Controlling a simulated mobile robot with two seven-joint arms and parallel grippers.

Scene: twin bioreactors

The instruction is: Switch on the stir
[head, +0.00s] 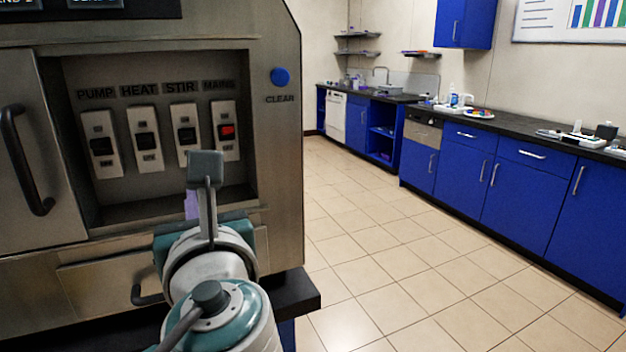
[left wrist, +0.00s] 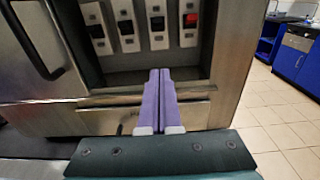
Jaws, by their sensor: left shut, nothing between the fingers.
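The STIR switch (head: 187,135) is a black rocker on a pale plate, third from the left in the recessed panel, under its label. It also shows in the left wrist view (left wrist: 157,23). PUMP (head: 102,146) and HEAT (head: 146,141) are black rockers to its left. MAINS (head: 227,131) is a red rocker to its right. My left gripper (head: 192,200) is mostly hidden behind my wrist in the head view. In the left wrist view its purple fingers (left wrist: 157,85) are together and empty, below the switches and apart from them. My right gripper is not in view.
A dark door handle (head: 25,160) sticks out left of the panel. A blue CLEAR button (head: 280,77) is on the steel face at right. A lower handle (head: 145,296) is below. Open tiled floor (head: 400,240) leads to blue cabinets (head: 520,185).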

